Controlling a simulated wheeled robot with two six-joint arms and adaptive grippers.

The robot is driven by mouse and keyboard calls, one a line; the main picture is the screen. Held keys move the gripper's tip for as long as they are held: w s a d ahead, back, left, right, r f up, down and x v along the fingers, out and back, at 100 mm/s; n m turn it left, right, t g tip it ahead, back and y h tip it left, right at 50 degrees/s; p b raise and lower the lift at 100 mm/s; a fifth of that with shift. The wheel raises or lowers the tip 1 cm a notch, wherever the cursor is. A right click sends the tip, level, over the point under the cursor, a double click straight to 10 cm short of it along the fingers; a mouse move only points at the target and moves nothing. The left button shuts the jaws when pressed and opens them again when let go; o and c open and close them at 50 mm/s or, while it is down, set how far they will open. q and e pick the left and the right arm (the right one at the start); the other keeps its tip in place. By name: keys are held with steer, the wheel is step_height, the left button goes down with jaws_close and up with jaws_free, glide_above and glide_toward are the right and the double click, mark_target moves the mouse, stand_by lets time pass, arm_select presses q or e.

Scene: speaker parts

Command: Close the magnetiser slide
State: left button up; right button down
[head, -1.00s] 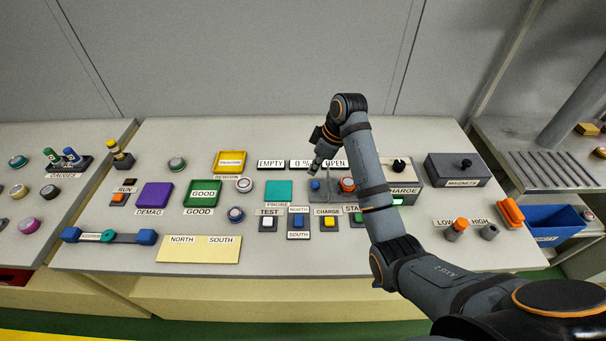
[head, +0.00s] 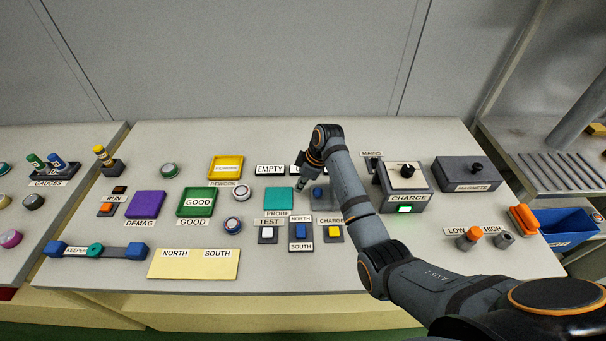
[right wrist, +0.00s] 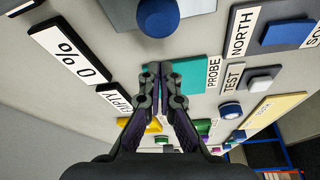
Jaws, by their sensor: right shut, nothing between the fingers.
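A round blue knob (head: 318,192) stands in the magnetiser area, behind the NORTH/SOUTH switch. A blue knob also shows large at the top of the right wrist view (right wrist: 158,16). I cannot tell how far the slide stands open; my right arm hides much of it and most of the status signs behind. My right gripper (head: 302,184) is shut and empty, low over the panel, between the teal PROBE pad (head: 279,201) and the blue knob. In the right wrist view its fingertips (right wrist: 164,72) are together beside the pad, apart from the knob. My left gripper is not in view.
The CHARGE box (head: 404,189), with a lit green light, stands right of my arm, with the MAGNETS box (head: 468,174) beyond it. TEST (head: 268,235) and NORTH/SOUTH (head: 301,233) switches sit in front. The yellow NORTH/SOUTH mat (head: 194,264) is bare.

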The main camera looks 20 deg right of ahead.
steer(key=d, duration=0.1)
steer(key=s+d, duration=0.1)
steer(key=shift+s+d+r+p, duration=0.2)
steer(key=shift+s+d+p, duration=0.05)
steer(key=shift+d+p, duration=0.15)
steer(key=shift+s+d, duration=0.1)
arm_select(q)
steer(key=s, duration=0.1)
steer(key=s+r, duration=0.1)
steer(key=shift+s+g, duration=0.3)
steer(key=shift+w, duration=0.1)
arm_select(e)
steer(key=shift+d, duration=0.1)
steer(key=d+p, duration=0.1)
steer(key=d, duration=0.1)
steer(key=s+d+p, duration=0.1)
steer(key=d, duration=0.2)
steer(key=s+d+p, duration=0.1)
steer(key=d, duration=0.2)
steer(key=shift+s+d, duration=0.3)
steer(key=shift+d, duration=0.35)
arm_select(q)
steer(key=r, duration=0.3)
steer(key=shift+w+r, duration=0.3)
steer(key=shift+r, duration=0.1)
